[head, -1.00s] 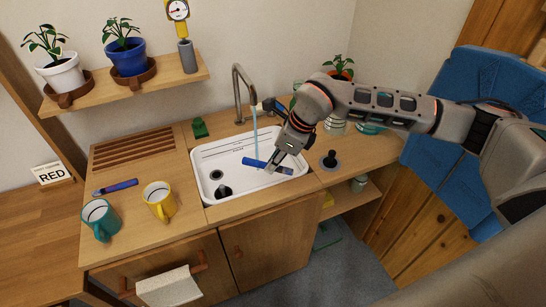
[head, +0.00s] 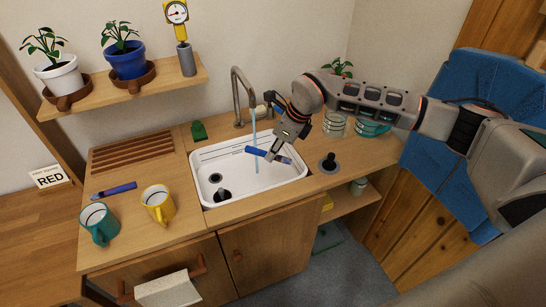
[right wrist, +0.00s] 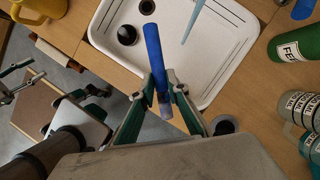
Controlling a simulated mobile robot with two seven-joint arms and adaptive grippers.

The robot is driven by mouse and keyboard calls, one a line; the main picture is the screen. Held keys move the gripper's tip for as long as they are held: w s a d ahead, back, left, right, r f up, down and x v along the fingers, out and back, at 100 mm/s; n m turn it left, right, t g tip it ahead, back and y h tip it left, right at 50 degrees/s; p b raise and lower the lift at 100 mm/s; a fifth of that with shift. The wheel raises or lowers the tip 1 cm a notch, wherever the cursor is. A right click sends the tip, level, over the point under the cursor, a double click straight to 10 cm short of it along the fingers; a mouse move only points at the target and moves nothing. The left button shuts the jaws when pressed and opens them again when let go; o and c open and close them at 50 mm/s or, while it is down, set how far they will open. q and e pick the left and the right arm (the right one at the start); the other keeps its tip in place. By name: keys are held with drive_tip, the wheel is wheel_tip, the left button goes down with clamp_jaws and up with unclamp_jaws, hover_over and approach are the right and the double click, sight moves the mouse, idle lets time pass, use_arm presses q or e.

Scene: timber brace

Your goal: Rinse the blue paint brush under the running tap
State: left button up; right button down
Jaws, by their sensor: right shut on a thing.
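A blue brush (head: 256,152) is held above the white sink (head: 205,196) by my right gripper (head: 276,155). In the right wrist view my right gripper (right wrist: 162,88) is shut on the brush, whose blue length (right wrist: 153,45) points over the basin. The tap (head: 236,92) is running. In the head view its thin water stream (head: 257,167) crosses the brush's left end; in the right wrist view the stream (right wrist: 193,22) shows to the right of the brush. I cannot tell whether they touch. Parts of my left gripper (right wrist: 38,70) seem to show at the wrist view's left edge.
Another blue-handled tool (head: 114,190) lies on the left counter beside a teal mug (head: 99,226) and a yellow mug (head: 158,206). Glass jars (head: 335,124) stand at the back right.

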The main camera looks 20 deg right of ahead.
use_arm(q)
drive_tip(key=shift+w+d+f+h+b, duration=0.25)
drive_tip(key=shift+d+b, duration=0.25)
drive_tip(key=shift+b, duration=0.25)
drive_tip(key=shift+w+d+f+h+b, duration=0.2)
drive_tip(key=shift+d+b, duration=0.25)
drive_tip(key=shift+b, duration=0.3)
use_arm(e)
drive_tip(key=w+d+f, duration=0.1)
drive_tip(key=w+d, duration=0.2)
drive_tip(key=w, duration=0.4)
drive_tip(key=shift+f, duration=0.25)
use_arm(q)
drive_tip(key=shift+w+r, duration=0.1)
drive_tip(key=shift+r, duration=0.1)
use_arm(e)
drive_tip(key=shift+d, duration=0.15)
use_arm(q)
drive_tip(key=shift+r+t+p, duration=0.25)
drive_tip(key=shift+t+p, duration=0.05)
use_arm(e)
drive_tip(key=shift+s+d, duration=0.2)
drive_tip(key=shift+d, duration=0.3)
use_arm(q)
drive_tip(key=shift+f, duration=0.1)
use_arm(e)
drive_tip(key=shift+a, duration=0.15)
drive_tip(key=shift+w+a, duration=0.25)
drive_tip(key=shift+a, duration=0.15)
